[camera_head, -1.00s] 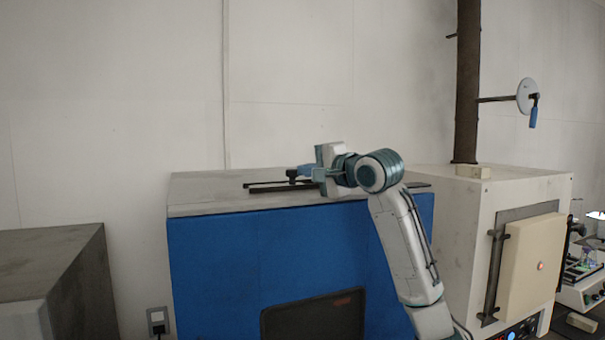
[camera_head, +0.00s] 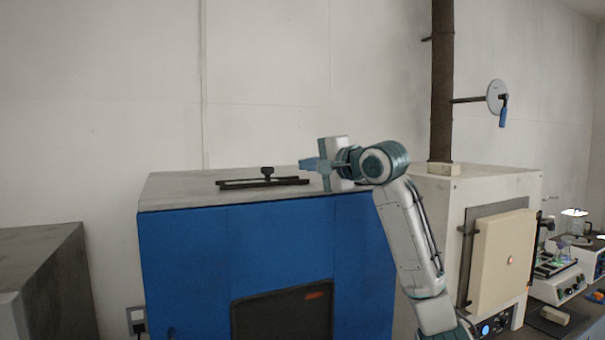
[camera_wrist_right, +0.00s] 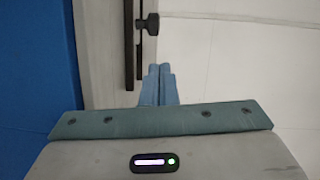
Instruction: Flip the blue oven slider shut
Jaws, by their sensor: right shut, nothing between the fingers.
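The blue oven (camera_head: 200,250) stands in the middle of the head view with a grey top. Its slider is a black knob (camera_head: 267,173) on a dark rail (camera_head: 240,184) on that top. The knob sits near the middle of the rail. My right gripper (camera_head: 304,163) is shut and empty, pointing left, to the right of the knob and apart from it. In the right wrist view the closed fingertips (camera_wrist_right: 159,68) are below the knob (camera_wrist_right: 150,24), with a gap between them. My left gripper is not in view.
A cream furnace (camera_head: 490,190) with a dark flue pipe (camera_head: 442,80) stands to the right. A grey box (camera_head: 40,270) stands at the left. The wall is close behind the oven. The oven top left of the rail is clear.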

